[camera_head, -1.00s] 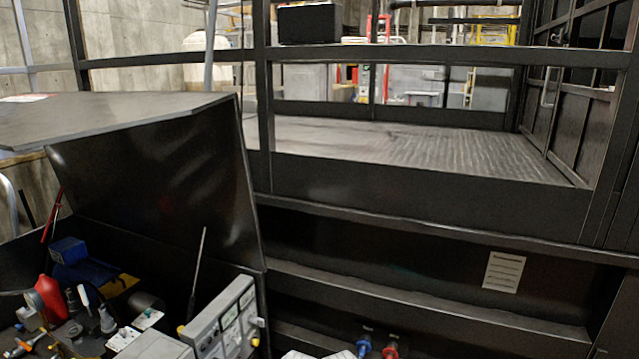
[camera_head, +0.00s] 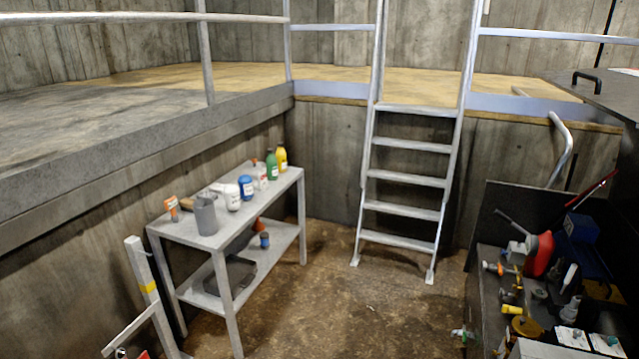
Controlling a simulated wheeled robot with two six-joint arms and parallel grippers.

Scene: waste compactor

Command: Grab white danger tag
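I cannot make out a white danger tag for certain in the head view. Small white items (camera_head: 573,338) lie in the open dark toolbox at the lower right, but they are too small to identify. Neither of my grippers is in view.
A grey two-level table (camera_head: 225,238) with several bottles and cans stands at left. A metal ladder (camera_head: 408,175) leans against the raised platform's edge.

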